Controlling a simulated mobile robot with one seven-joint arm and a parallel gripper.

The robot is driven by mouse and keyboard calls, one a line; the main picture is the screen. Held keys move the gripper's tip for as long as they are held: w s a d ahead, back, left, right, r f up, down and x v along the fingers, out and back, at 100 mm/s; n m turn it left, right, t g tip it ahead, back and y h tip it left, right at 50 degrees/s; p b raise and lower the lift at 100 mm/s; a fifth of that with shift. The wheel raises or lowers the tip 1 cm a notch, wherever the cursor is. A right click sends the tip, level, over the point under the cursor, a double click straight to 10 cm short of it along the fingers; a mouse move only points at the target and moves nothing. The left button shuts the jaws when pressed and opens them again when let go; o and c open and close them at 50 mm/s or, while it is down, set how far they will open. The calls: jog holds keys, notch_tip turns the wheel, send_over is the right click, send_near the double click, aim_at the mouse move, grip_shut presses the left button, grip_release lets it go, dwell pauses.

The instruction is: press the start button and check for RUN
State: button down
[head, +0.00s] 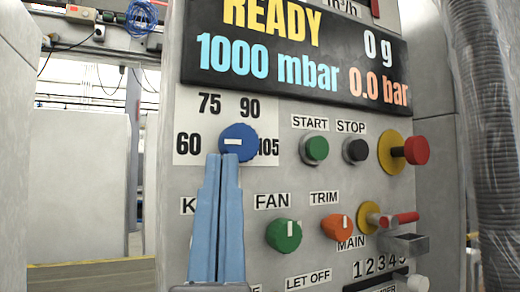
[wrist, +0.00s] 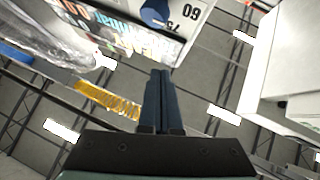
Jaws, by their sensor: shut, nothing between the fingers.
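The green START button (head: 316,149) sits on the grey panel under its "START" label, with the black STOP button (head: 356,150) to its right. The display (head: 290,48) above reads READY, 1000 mbar, 0 g and 0.0 bar. My gripper (head: 223,158) is shut, its two blue fingers together and pointing up in the head view, with the tips at the lower edge of the blue knob (head: 238,137), left of START. Whether they touch the knob cannot be told. In the wrist view my gripper (wrist: 159,72) is also shut and empty; START is not seen there.
A red mushroom button (head: 416,151) on a yellow base is right of STOP. Below are the green FAN knob (head: 284,235), the orange TRIM knob (head: 337,227) and a red-handled MAIN switch (head: 395,218). A ribbed hose (head: 482,130) hangs at the right edge.

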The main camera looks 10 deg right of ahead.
jog(key=w+d+r+g+h+p, duration=0.2)
jog(key=w+d+r+g+p, duration=0.3)
jog(key=p, duration=1.1)
jog(key=w+d+r+g+h+p, duration=0.2)
jog(key=w+d+p, duration=0.4)
jog(key=p, duration=1)
jog(key=s+d+f+g+h+p, duration=0.1)
jog(key=s+d+g+p, duration=0.3)
jog(key=p, duration=2.2)
jog(key=d+g, duration=0.2)
jog(key=g, duration=0.1)
jog(key=shift+s+d+f+n+h+p, duration=0.2)
jog(key=shift+s+f+n+h+p, duration=0.05)
jog(key=shift+f+n+h+p, duration=0.15)
